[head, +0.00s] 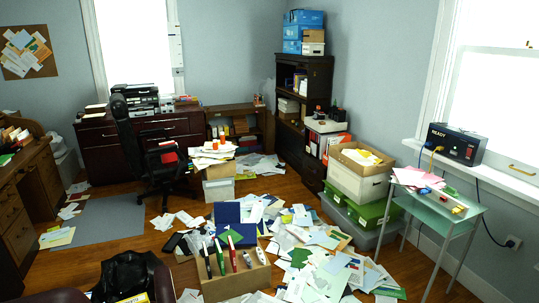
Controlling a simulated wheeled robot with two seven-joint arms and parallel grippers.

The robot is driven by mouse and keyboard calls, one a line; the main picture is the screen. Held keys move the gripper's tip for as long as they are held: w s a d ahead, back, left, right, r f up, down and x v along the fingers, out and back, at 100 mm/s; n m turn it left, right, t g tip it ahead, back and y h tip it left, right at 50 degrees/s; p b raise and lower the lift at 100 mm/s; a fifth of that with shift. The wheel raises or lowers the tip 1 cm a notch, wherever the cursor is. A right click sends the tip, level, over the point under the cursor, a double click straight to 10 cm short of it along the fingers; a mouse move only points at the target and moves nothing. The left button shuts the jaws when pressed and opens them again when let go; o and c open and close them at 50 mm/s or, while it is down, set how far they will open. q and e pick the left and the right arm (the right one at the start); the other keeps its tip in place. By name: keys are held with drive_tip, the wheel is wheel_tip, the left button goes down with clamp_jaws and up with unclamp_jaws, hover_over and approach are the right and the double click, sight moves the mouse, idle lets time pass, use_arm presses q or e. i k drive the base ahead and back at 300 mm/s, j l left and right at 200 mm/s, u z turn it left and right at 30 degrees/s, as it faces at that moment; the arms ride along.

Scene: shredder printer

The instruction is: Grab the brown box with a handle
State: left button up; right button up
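A light brown open box (238,285) stands on the floor at the lower middle of the head view, with several upright pen-like items in red, green, white and dark colours in it. I cannot make out a handle on it. A second box, white with a brown open top (357,184), stands on a green bin at the right and has papers in it; a small dark mark shows on its side. Neither of my grippers is in view.
Loose papers (316,240) cover the floor around the brown box. A glass side table (440,207) stands at the right. A black office chair (165,165) and a grey mat (100,219) are at the left. A dark seat or bag fills the lower left.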

sight(309, 35)
drive_tip(key=i+l+z, duration=0.2)
drive_tip(key=i+l, duration=0.2)
drive_tip(key=i+l+z, duration=0.15)
drive_tip(key=i, duration=0.4)
drive_tip(key=i+l+z, duration=0.2)
drive_tip(key=i+l, duration=0.15)
drive_tip(key=i, duration=0.2)
drive_tip(key=i+l+z, duration=0.2)
drive_tip(key=i, duration=0.3)
drive_tip(key=i+u, duration=0.25)
drive_tip(key=i, duration=0.4)
drive_tip(key=i+u, duration=0.2)
drive_tip(key=i, duration=0.5)
drive_tip(key=i+l+u, duration=0.25)
drive_tip(key=i, duration=0.4)
drive_tip(key=i+j+u, duration=0.1)
drive_tip(key=i+u, duration=0.2)
drive_tip(key=i, duration=0.55)
drive_tip(key=i+l+u, duration=0.25)
drive_tip(key=i, duration=0.6)
drive_tip(key=i+z, duration=0.2)
drive_tip(key=i, duration=0.35)
drive_tip(key=i+j+z, duration=0.2)
drive_tip(key=i, duration=0.4)
drive_tip(key=i+j+z, duration=0.2)
drive_tip(key=i, duration=0.35)
drive_tip(key=i+z, duration=0.35)
drive_tip(key=i, duration=0.4)
